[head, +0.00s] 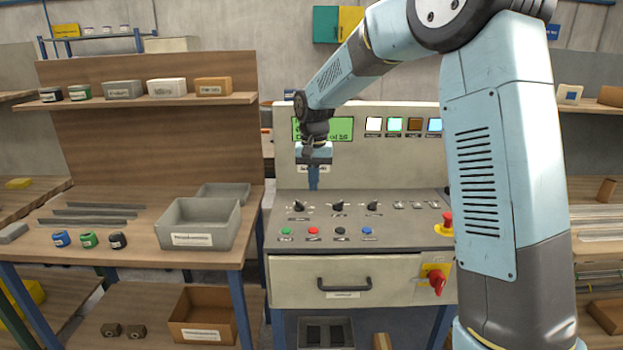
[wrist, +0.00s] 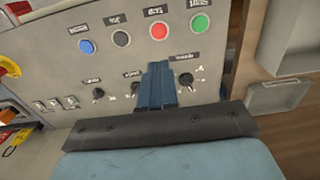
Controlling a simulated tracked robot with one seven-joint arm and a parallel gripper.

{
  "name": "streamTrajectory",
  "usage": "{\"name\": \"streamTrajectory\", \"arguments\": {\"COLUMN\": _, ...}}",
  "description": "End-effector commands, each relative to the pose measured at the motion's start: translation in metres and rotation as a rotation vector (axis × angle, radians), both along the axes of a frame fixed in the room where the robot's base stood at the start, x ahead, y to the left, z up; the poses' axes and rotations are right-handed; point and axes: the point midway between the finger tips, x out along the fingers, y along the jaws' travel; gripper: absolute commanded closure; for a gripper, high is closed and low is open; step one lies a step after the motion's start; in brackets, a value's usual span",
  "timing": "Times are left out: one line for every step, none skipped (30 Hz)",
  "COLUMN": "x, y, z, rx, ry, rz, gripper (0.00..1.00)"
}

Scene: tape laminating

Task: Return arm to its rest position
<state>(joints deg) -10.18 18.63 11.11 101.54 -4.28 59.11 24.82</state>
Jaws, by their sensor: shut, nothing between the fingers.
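My gripper (head: 313,177) points downward in front of the control console's upright panel, above the left part of the console desk (head: 418,232). Its blue fingers are together and hold nothing. In the wrist view my gripper (wrist: 159,68) shows over the row of black knobs, with the blue, black, red and green buttons beyond it. In the head view it is above and slightly right of the left knob (head: 298,206). I cannot tell from these views how far the fingertips are from the panel. My arm reaches in from the right, raised and bent.
A red emergency stop (head: 446,222) and a red rotary switch (head: 436,280) are at the console's right. A wooden bench on the left holds a grey bin (head: 197,223), small jars and bars. A shelf (head: 150,102) with boxes is above it.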

Motion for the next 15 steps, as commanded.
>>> {"name": "streamTrajectory", "arguments": {"x": -0.002, "y": -0.002, "z": 0.003, "rx": 0.0, "ry": -0.005, "rz": 0.0, "gripper": 1.0}}
{"name": "streamTrajectory", "arguments": {"x": -0.004, "y": -0.004, "z": 0.006, "rx": 0.0, "ry": -0.008, "rz": 0.0, "gripper": 1.0}}
{"name": "streamTrajectory", "arguments": {"x": -0.008, "y": -0.008, "z": 0.011, "rx": -0.001, "ry": -0.016, "rz": 0.001, "gripper": 1.0}}
{"name": "streamTrajectory", "arguments": {"x": -0.011, "y": -0.012, "z": 0.016, "rx": -0.001, "ry": -0.023, "rz": 0.001, "gripper": 1.0}}
{"name": "streamTrajectory", "arguments": {"x": -0.015, "y": -0.016, "z": 0.02, "rx": -0.001, "ry": -0.03, "rz": 0.002, "gripper": 1.0}}
{"name": "streamTrajectory", "arguments": {"x": -0.022, "y": -0.022, "z": 0.028, "rx": -0.002, "ry": -0.041, "rz": 0.004, "gripper": 1.0}}
{"name": "streamTrajectory", "arguments": {"x": -0.027, "y": -0.027, "z": 0.034, "rx": -0.003, "ry": -0.051, "rz": 0.005, "gripper": 1.0}}
{"name": "streamTrajectory", "arguments": {"x": -0.033, "y": -0.033, "z": 0.039, "rx": -0.003, "ry": -0.06, "rz": 0.005, "gripper": 1.0}}
{"name": "streamTrajectory", "arguments": {"x": -0.041, "y": -0.04, "z": 0.047, "rx": -0.005, "ry": -0.073, "rz": 0.006, "gripper": 1.0}}
{"name": "streamTrajectory", "arguments": {"x": -0.047, "y": -0.046, "z": 0.053, "rx": -0.005, "ry": -0.083, "rz": 0.008, "gripper": 1.0}}
{"name": "streamTrajectory", "arguments": {"x": -0.054, "y": -0.051, "z": 0.058, "rx": -0.005, "ry": -0.093, "rz": 0.008, "gripper": 1.0}}
{"name": "streamTrajectory", "arguments": {"x": -0.062, "y": -0.057, "z": 0.065, "rx": -0.006, "ry": -0.106, "rz": 0.009, "gripper": 1.0}}
{"name": "streamTrajectory", "arguments": {"x": -0.069, "y": -0.062, "z": 0.069, "rx": -0.006, "ry": -0.115, "rz": 0.011, "gripper": 1.0}}
{"name": "streamTrajectory", "arguments": {"x": -0.075, "y": -0.067, "z": 0.074, "rx": -0.007, "ry": -0.125, "rz": 0.012, "gripper": 1.0}}
{"name": "streamTrajectory", "arguments": {"x": -0.084, "y": -0.074, "z": 0.08, "rx": -0.007, "ry": -0.137, "rz": 0.011, "gripper": 1.0}}
